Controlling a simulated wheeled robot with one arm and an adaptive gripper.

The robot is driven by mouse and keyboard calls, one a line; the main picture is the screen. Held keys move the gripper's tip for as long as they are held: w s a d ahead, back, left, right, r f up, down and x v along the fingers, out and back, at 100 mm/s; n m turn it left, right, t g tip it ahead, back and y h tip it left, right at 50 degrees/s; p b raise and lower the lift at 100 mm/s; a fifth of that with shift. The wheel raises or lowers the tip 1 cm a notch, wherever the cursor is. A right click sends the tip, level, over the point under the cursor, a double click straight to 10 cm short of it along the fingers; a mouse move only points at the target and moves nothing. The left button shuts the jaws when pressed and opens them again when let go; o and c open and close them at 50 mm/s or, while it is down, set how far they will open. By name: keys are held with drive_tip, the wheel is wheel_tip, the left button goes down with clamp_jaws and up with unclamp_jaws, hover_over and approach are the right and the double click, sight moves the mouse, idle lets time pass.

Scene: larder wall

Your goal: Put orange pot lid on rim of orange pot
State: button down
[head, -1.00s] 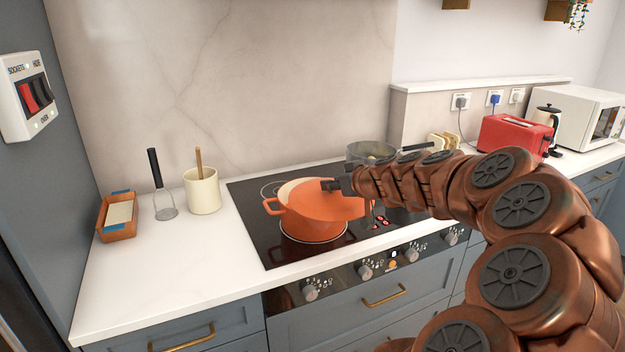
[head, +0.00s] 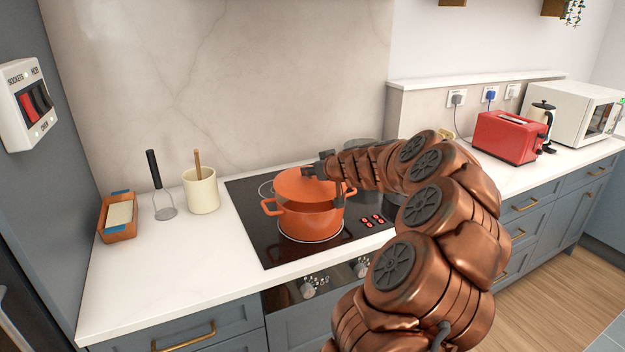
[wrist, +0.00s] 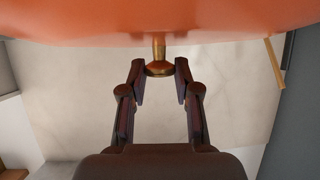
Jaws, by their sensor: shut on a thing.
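The orange pot (head: 310,222) stands upright on the black hob, with a loop handle on its left side. The orange pot lid (head: 296,187) is over the pot's mouth and covers most of it. I cannot tell whether it touches the rim all round. My gripper (head: 314,170) is above the lid, partly hidden by its own links. In the wrist view, my gripper (wrist: 160,70) has its fingers on both sides of the lid's brass knob (wrist: 159,67), and the lid's orange surface (wrist: 150,22) fills the top.
The black hob (head: 262,238) surrounds the pot. A glass pan (head: 364,148) is behind my arm. A red toaster (head: 505,137) stands right.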

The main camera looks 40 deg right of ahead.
sight(314, 180)
drive_tip(key=shift+w+f+p, duration=0.1)
drive_tip(key=shift+f+p, duration=0.3)
drive_tip(key=shift+f, duration=1.35)
drive_tip(key=shift+f, duration=0.15)
drive_tip(key=c, duration=0.8)
unclamp_jaws()
drive_tip(key=shift+c, duration=0.2)
drive_tip(key=shift+r, duration=0.2)
drive_tip(key=shift+s, duration=0.35)
drive_tip(key=b+v, duration=0.3)
drive_tip(key=v, duration=0.8)
drive_tip(key=shift+s, duration=0.15)
drive_tip(key=shift+a, duration=0.25)
